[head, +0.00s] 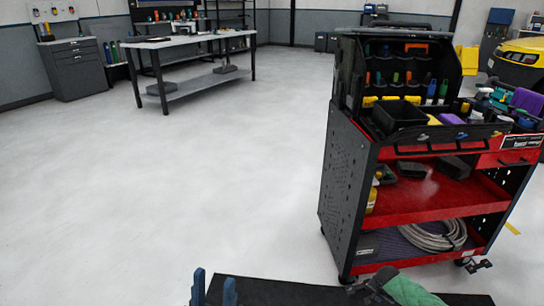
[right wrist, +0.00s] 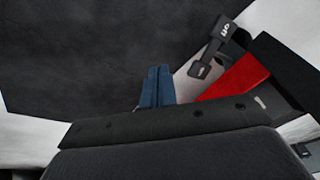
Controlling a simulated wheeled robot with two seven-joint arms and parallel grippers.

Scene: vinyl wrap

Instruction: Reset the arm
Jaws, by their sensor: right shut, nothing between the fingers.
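My left gripper (head: 214,291) shows at the bottom edge of the head view as two upright blue fingers with a gap between them; it looks open and empty. The rest of that arm is out of the picture. My right gripper (right wrist: 155,86) shows in the right wrist view, its blue fingers side by side and shut with nothing between them. A dark flat surface (head: 270,293) lies at the bottom of the head view, beside the left fingers.
A red and black tool cart (head: 345,200) stands at the right, loaded with tools. A workbench (head: 190,42) and a grey cabinet (head: 73,70) stand at the back. The floor at left is clear.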

